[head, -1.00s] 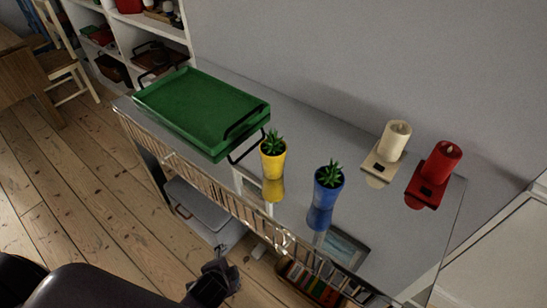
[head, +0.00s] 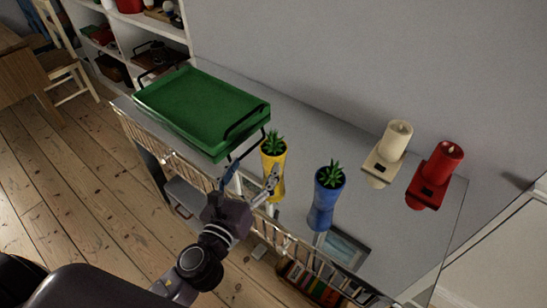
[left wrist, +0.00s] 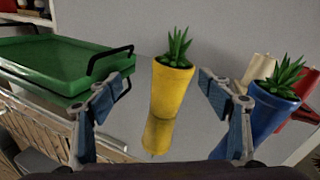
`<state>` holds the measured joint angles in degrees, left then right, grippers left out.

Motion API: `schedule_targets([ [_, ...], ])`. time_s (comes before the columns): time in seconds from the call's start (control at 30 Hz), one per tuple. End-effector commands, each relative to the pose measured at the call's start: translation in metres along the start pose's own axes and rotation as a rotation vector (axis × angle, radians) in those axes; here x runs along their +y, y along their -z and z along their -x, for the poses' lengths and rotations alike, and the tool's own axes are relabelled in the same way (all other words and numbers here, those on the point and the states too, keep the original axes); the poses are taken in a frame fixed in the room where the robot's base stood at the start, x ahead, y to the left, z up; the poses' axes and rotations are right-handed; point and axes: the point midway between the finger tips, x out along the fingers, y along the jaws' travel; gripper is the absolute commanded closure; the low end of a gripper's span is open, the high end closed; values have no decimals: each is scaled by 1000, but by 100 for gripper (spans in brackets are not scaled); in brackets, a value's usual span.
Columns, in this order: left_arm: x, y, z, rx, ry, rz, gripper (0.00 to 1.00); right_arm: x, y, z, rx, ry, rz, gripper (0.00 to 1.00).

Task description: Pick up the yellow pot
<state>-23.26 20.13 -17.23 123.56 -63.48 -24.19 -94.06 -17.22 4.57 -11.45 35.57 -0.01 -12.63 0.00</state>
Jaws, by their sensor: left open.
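The yellow pot (head: 273,158) holds a small green plant and stands upright on the shiny top of a low cabinet. In the left wrist view the yellow pot (left wrist: 172,90) is ahead, in the gap between the fingers. My left gripper (head: 250,180) is open and empty, just in front of the pot near the cabinet's front edge. Its two blue-padded fingers show in the left wrist view (left wrist: 167,98), one on each side of the pot with gaps between. In the head view a finger covers part of the pot's lower side. My right gripper is not in view.
A blue pot (head: 329,178) stands close to the right of the yellow one. A green tray (head: 200,108) with black handles lies to the left. A cream candle (head: 397,137) and a red candle (head: 441,162) stand at the back right against the wall.

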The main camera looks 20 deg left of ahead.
Motion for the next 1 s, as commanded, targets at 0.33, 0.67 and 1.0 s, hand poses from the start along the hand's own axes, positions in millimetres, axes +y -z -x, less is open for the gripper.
schedule_targets([
  [0.33,-23,0,-17,-27,93,-223,27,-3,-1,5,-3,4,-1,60],
  [0.67,-22,-1,-53,-27,89,-220,27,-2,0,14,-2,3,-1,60],
  [1.0,-23,2,-80,-25,90,-217,27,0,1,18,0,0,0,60],
])
